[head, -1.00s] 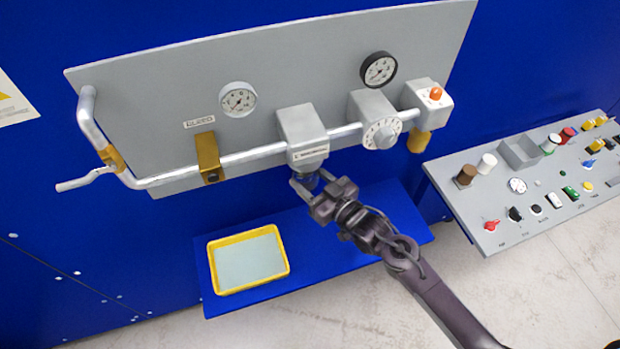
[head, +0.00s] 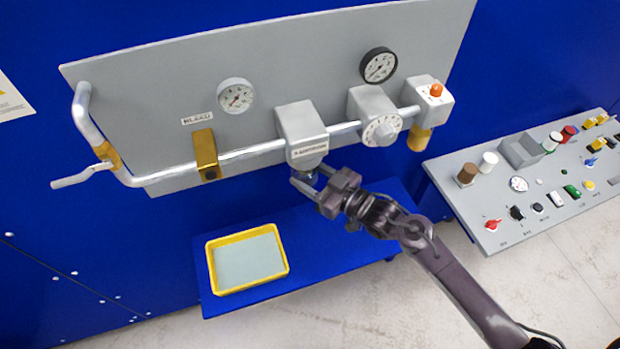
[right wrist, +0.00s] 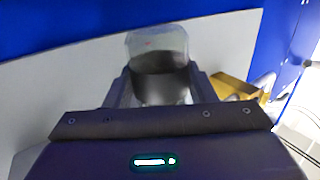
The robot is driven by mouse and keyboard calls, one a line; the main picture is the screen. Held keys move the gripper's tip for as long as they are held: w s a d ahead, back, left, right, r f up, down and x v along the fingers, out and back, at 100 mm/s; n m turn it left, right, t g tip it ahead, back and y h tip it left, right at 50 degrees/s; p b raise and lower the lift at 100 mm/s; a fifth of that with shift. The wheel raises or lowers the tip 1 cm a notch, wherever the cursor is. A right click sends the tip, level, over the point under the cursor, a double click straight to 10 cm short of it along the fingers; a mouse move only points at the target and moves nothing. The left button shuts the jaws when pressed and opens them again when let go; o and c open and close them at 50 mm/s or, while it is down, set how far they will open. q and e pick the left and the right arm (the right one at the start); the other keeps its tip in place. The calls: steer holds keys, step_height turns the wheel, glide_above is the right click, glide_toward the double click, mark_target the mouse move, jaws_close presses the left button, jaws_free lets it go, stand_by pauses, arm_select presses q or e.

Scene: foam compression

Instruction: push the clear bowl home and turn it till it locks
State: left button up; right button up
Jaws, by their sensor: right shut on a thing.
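The clear bowl (head: 309,179) sits directly under the grey filter housing (head: 302,133) on the pipe, mostly hidden between my fingers. I cannot tell whether it is fully seated. My right gripper (head: 308,184) is shut on it, reaching in from the lower right. In the right wrist view the bowl (right wrist: 160,85) stands between the two fingers (right wrist: 160,92), with a dark band and a paler part below. A pale, box-like shape rises above the band. My left gripper is not in view.
A yellow-rimmed tray (head: 212,273) lies on the blue shelf (head: 330,250) below. A brass bracket (head: 205,153) is left of the housing, and a dialled regulator (head: 375,115) is right of it. A control desk (head: 480,210) stands at right.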

steer(key=shift+w+d+n+g+y+b, duration=0.1)
steer(key=shift+w+n+g+y+b, duration=0.15)
steer(key=shift+n+g+y+b, duration=0.7)
steer(key=n+g+y+b, duration=0.1)
steer(key=n+g+b, duration=0.1)
steer(key=g+b, duration=0.2)
steer(key=shift+w+n+b, duration=0.1)
steer(key=shift+n+b, duration=0.25)
steer(key=shift+r+p, duration=0.25)
steer(key=shift+p, duration=0.05)
steer(key=shift+n+g+y+b, duration=0.4)
steer(key=shift+g+b, duration=0.35)
steer(key=shift+b, duration=0.35)
